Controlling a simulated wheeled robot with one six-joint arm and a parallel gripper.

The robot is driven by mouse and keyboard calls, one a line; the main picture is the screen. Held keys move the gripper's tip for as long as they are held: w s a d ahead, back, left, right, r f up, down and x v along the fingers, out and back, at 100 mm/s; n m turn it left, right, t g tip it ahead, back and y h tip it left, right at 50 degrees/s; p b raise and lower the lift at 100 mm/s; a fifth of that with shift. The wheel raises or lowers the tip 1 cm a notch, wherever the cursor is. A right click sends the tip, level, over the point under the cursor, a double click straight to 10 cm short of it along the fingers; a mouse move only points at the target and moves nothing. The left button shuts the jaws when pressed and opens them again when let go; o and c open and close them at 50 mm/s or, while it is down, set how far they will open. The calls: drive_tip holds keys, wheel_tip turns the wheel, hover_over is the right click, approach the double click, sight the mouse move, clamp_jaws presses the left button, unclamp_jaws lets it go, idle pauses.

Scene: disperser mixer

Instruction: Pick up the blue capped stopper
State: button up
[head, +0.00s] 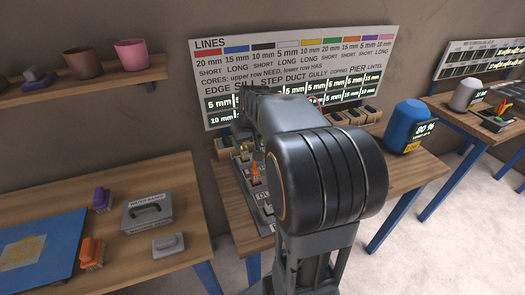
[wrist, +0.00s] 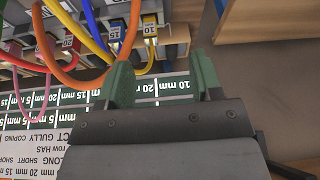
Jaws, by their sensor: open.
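I cannot pick out a blue capped stopper for certain in either view. In the wrist view, my gripper (wrist: 163,80) is open, its two green fingers apart with no object visibly held between them. In the head view, my arm's large dark joint covers the middle of the workbench and hides my gripper.
Coloured hoses, including an orange one (wrist: 52,62), loop close to the fingers. A lettered board (head: 295,62) stands behind the workbench. A blue tank with an 80 % display (head: 405,125) stands to the right. The left table (head: 140,190) holds brushes and a grey case.

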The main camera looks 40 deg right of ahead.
drive_tip(key=m, duration=0.1)
approach(262, 146)
drive_tip(key=shift+h, duration=0.3)
drive_tip(key=shift+w+p+x, duration=0.2)
drive_tip(key=shift+p+x, duration=0.35)
drive_tip(key=shift+x, duration=2.35)
drive_tip(key=shift+w+p+x, duration=0.2)
drive_tip(key=shift+p+x, duration=0.35)
drive_tip(key=shift+x, duration=2.3)
drive_tip(key=shift+r, duration=0.15)
drive_tip(key=c, duration=1)
